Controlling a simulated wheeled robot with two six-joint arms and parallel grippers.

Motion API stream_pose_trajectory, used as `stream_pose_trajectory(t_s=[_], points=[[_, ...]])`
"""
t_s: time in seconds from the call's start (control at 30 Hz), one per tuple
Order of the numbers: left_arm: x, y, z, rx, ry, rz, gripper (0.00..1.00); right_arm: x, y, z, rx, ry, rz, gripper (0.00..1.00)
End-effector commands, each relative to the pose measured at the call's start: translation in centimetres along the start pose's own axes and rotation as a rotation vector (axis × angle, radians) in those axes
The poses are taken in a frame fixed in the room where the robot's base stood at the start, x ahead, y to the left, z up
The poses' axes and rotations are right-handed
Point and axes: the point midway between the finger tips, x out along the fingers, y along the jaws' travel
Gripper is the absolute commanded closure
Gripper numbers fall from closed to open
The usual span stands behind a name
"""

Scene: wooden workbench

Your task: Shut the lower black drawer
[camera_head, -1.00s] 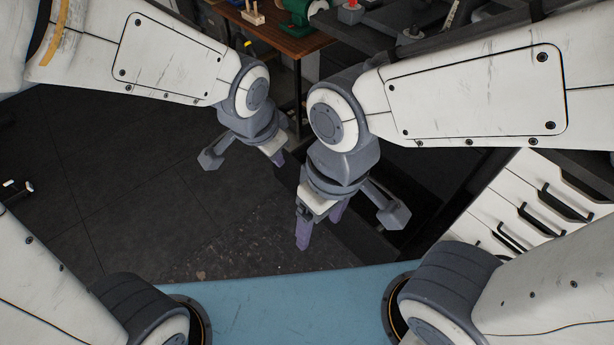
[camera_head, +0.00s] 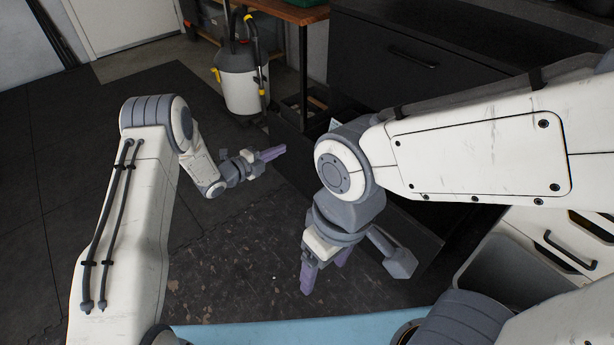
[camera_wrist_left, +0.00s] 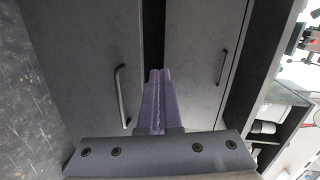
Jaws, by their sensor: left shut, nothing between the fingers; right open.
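The lower black drawer (camera_head: 288,145) is pulled out from the black cabinet, low in the middle of the head view. My right arm hides part of it. In the left wrist view its front (camera_wrist_left: 85,60) with a bar handle fills the left side, and a dark gap separates it from the upper drawer front (camera_wrist_left: 195,50). My left gripper (camera_head: 283,151) is shut and empty, pointing at the drawer front; contact cannot be told. Its purple fingers (camera_wrist_left: 158,75) show together in the wrist view. My right gripper (camera_head: 325,268) is open and empty, in front of the drawer.
The upper drawer (camera_head: 400,65) looks closed. A white and grey vacuum canister (camera_head: 241,85) stands behind, near a wooden table (camera_head: 290,12). A grey bin (camera_head: 510,270) and white drawers (camera_head: 565,245) are at the right. Dark floor is clear at left.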

Motion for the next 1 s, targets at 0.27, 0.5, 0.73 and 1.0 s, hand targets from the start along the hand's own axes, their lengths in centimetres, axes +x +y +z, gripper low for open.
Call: stream_pose_trajectory(t_s=[0.27,0.5,0.73,1.0], points=[[-1.6,8.1,0.4,0.100,0.093,-0.152,1.00,5.2,0.4,0.2,0.000,0.001,0.000,0.25],[0.3,8.1,0.0,0.112,0.104,-0.168,1.00,6.0,0.4,0.3,0.000,0.001,0.000,0.25],[5.1,7.4,-0.6,0.113,0.105,-0.169,1.00,8.0,0.6,0.4,0.000,0.001,0.000,0.25],[10.0,6.5,-1.0,0.110,0.102,-0.169,1.00,10.2,0.7,0.5,0.000,0.001,0.000,0.25]])
